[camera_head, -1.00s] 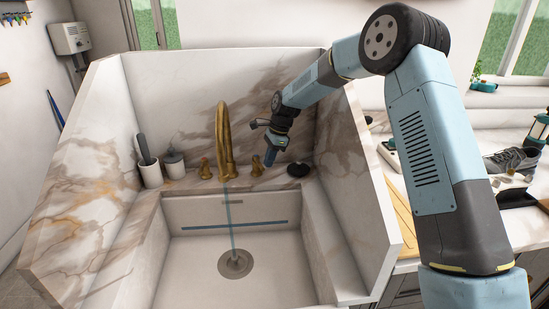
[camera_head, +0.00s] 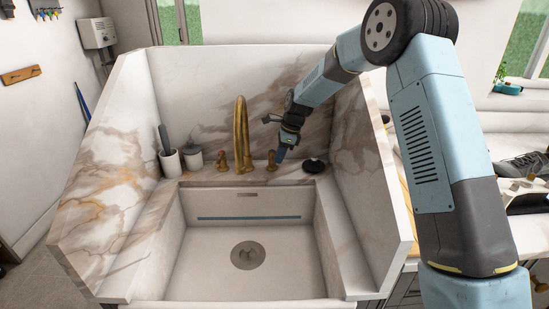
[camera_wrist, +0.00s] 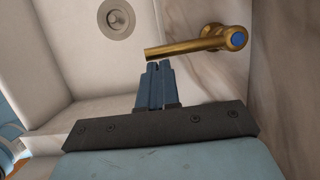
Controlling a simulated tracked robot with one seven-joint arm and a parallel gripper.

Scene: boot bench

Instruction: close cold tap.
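The cold tap (camera_head: 271,161) is a small brass handle right of the tall brass spout (camera_head: 241,130) at the back of the sink. In the wrist view its lever (camera_wrist: 185,48) points left from a round hub with a blue dot (camera_wrist: 238,39). My gripper (camera_head: 281,157) is just right of the handle in the head view. In the wrist view its blue fingers (camera_wrist: 160,66) are together, with nothing between them. Their tips are at the lever's free end; I cannot tell whether they touch it. No water stream shows below the spout.
A second brass handle (camera_head: 222,161) stands left of the spout. A white cup (camera_head: 171,163) and a lidded jar (camera_head: 193,158) stand further left. A black round item (camera_head: 313,166) sits right of my gripper. High marble walls enclose the sink (camera_head: 248,285) at the back and sides.

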